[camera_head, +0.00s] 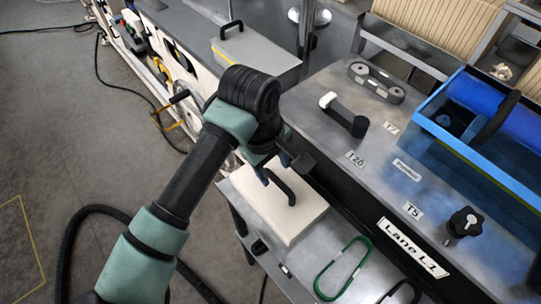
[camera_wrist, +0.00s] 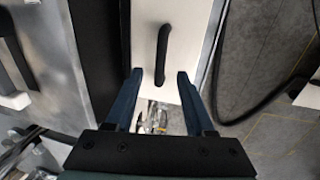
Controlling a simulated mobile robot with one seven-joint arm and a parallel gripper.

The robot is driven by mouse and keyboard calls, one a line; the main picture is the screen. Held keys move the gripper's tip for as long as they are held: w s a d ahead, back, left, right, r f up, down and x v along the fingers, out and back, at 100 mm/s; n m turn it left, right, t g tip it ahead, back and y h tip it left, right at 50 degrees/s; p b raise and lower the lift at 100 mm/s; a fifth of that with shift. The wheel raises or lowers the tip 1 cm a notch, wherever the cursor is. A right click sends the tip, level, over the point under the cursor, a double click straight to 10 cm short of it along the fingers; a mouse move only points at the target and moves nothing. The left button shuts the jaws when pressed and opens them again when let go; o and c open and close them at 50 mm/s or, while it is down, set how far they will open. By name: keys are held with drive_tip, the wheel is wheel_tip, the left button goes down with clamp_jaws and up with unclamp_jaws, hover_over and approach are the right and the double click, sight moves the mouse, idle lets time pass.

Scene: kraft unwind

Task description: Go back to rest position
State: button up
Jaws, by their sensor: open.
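My gripper (camera_head: 277,176) hangs over a white box-like block with a black handle (camera_head: 283,187). In the wrist view, my gripper (camera_wrist: 159,88) has its two blue fingers spread apart with nothing between them. The black handle (camera_wrist: 162,54) of the white block (camera_wrist: 145,40) lies beyond the fingertips, roughly centred between them and apart from them. In the head view, my wrist partly hides the block's far end and the fingers overlap the handle's upper part.
A green ring (camera_head: 342,268) lies on the lower shelf. A grey handled box (camera_head: 255,50) stands behind. Floor at left is mostly clear, with cables.

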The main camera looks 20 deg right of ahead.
wheel_tip(320, 180, up, 6)
drive_tip(key=a, duration=0.1)
drive_tip(key=shift+s+b, duration=0.25)
drive_tip(key=shift+b, duration=0.15)
drive_tip(key=shift+r, duration=0.1)
